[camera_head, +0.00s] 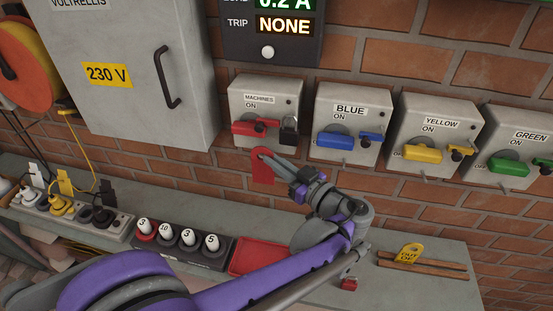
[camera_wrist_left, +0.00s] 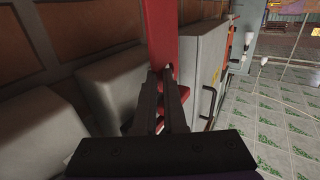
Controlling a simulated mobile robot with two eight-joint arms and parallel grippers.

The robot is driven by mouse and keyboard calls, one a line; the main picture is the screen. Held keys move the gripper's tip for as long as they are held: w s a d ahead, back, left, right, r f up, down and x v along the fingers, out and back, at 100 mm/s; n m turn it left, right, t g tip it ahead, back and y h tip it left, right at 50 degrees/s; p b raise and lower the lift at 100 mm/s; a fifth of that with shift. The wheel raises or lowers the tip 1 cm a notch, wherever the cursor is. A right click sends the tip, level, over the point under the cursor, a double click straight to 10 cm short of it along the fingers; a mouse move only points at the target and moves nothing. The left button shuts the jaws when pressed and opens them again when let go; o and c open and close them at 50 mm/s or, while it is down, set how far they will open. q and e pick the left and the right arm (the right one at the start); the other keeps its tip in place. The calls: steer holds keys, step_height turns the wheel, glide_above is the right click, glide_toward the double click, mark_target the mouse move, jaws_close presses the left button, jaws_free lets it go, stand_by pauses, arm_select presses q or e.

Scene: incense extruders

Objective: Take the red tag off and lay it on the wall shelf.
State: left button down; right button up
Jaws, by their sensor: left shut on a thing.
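The red tag (camera_head: 262,172) is in my left gripper (camera_head: 262,156), just below the grey MACHINES switch box (camera_head: 262,99) and in front of the brick wall. In the left wrist view the tag (camera_wrist_left: 163,32) stands up between the two fingers (camera_wrist_left: 161,88), which are shut on it. It looks apart from the box. A dark padlock (camera_head: 288,130) hangs beside the box's red handle (camera_head: 255,127). The grey wall shelf (camera_head: 420,288) runs along the wall below; my left arm covers part of it. My right gripper is not in view.
On the shelf are a row of numbered fuses (camera_head: 180,237), a red tray (camera_head: 258,257), a small red object (camera_head: 348,284) and a wooden rack (camera_head: 425,264) with a yellow tag (camera_head: 409,252). Blue (camera_head: 350,118), yellow (camera_head: 434,130) and green (camera_head: 518,142) switch boxes line the wall.

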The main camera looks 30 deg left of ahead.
arm_select(q)
steer(key=shift+s+d+r+p, duration=0.15)
steer(key=shift+s+d, duration=0.15)
steer(key=shift+s, duration=0.9)
steer(key=shift+s+d+p, duration=0.15)
steer(key=shift+s+d, duration=0.1)
steer(key=shift+s, duration=0.95)
